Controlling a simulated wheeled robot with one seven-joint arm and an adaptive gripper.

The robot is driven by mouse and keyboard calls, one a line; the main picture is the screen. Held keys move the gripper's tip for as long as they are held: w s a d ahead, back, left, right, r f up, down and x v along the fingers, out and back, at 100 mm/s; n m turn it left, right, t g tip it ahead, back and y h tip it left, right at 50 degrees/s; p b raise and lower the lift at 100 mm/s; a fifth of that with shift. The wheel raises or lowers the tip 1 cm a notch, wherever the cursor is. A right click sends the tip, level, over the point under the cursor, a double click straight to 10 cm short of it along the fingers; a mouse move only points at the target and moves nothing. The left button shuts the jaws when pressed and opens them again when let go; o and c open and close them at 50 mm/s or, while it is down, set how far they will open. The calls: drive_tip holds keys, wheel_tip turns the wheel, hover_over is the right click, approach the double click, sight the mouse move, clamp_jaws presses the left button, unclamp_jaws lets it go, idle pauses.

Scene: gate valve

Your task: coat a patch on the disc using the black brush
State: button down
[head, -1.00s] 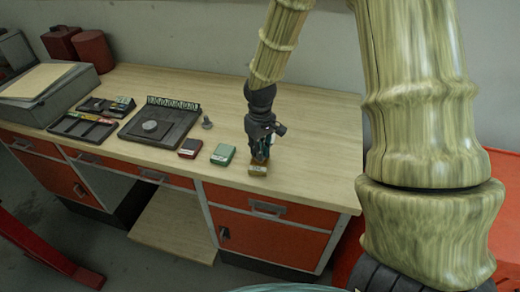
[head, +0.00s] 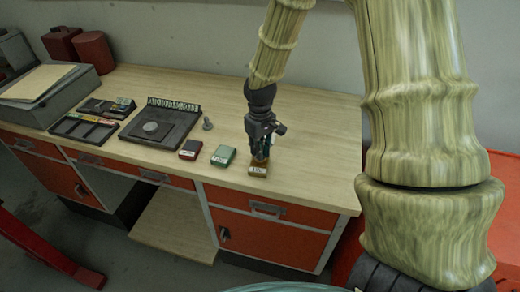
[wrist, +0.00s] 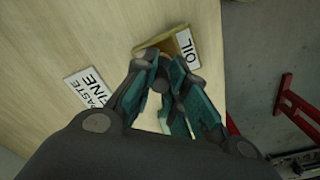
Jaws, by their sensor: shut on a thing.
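The grey disc (head: 150,127) lies on a dark square plate (head: 160,140) left of the middle of the bench in the head view. My gripper (head: 261,158) is directly above the small brown-yellow oil box (head: 257,171) near the bench's front edge. In the wrist view, its teal fingers (wrist: 164,88) are closed together beside the box marked OIL (wrist: 186,48). They are shut on a small dark thing, taken to be the black brush, which is mostly hidden by the fingers. I cannot tell whether its tip touches the oil.
A green box (head: 223,156) and a dark red box (head: 190,149) stand in a row left of the oil box. A small grey piece (head: 208,123) stands behind them. The bench's back right is clear.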

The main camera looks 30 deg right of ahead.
drive_tip(key=shift+r+p, duration=2.35)
drive_tip(key=shift+r, duration=0.65)
